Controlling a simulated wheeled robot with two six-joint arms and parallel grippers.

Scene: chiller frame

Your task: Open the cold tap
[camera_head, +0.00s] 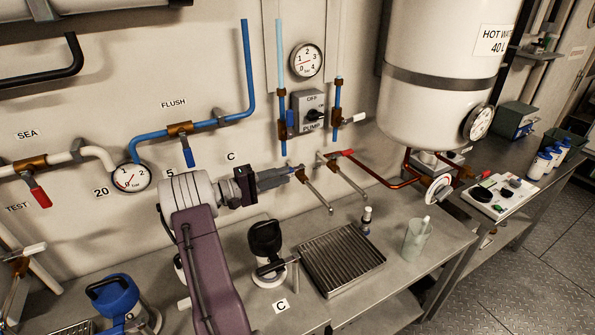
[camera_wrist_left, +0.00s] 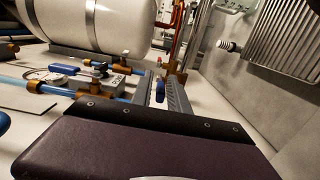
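The cold tap (camera_head: 316,191) is a metal spout on the wall with a blue lever (camera_head: 299,175). The hot tap (camera_head: 346,177) with a red lever stands just right of it. My left gripper (camera_head: 288,174) reaches in from the left, its fingertips at the blue lever. In the left wrist view, the two grey fingers (camera_wrist_left: 162,88) stand apart with a small blue piece between them. I cannot tell whether they touch it. My right gripper is in neither view.
A drip tray (camera_head: 342,260) lies below the taps, with a clear cup (camera_head: 416,238) to its right. A black-topped item (camera_head: 265,240) stands left of the tray. Copper pipes (camera_head: 388,184) and the hot water tank (camera_head: 430,110) are to the right.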

